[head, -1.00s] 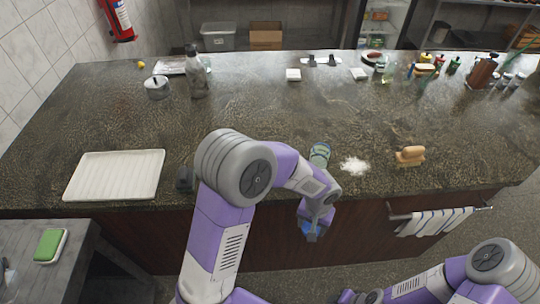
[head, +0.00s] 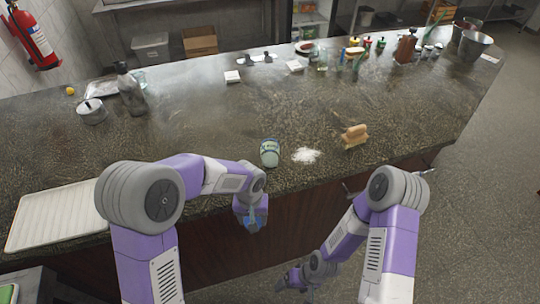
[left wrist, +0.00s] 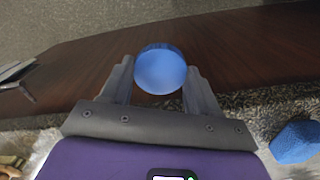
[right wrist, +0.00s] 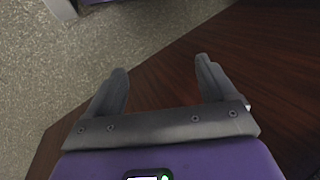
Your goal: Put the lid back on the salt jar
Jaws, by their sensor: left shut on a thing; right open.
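My left gripper (head: 252,220) hangs in front of the counter edge, nearer me than the jar and below the counter top. It is shut on a round blue lid (left wrist: 160,70), which sits between its fingertips, apart from the jar. My right gripper (head: 295,280) is low over the floor, right of the left one. The right wrist view shows its fingers (right wrist: 160,80) apart and empty.
White spilled salt (head: 306,155) lies right of the jar, with a wooden-handled brush (head: 354,136) beyond it. A white tray (head: 50,215) is at the left. A blue rough-looking thing (left wrist: 295,140) lies on the counter. The middle of the counter is clear.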

